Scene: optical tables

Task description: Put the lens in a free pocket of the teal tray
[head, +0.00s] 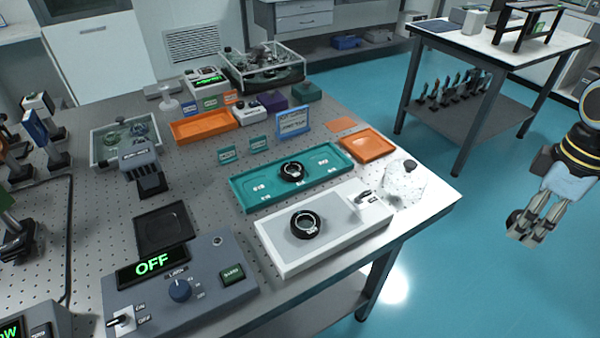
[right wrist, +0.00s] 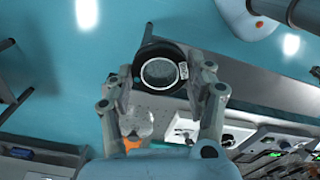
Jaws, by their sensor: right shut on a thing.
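My right gripper (head: 527,226) hangs over the floor at the far right of the head view, off the table. In the right wrist view its fingers (right wrist: 160,86) are shut on a black-ringed lens (right wrist: 158,73) with a small white label; in the head view the lens is only a dark bit at the fingertips. The teal tray (head: 262,201) lies on the optical table, well to the left of the gripper. A black-ringed lens (head: 292,171) sits in its middle pocket. The left and right pockets look empty, with white markings. My left gripper is not in view.
A white platform (head: 335,238) in front of the tray bears another ringed lens (head: 305,223). An orange tray (head: 368,145) and a clear knobbed block (head: 404,182) stand near the table's right edge. A control box (head: 180,290) reading OFF is at front left. Open floor separates gripper and table.

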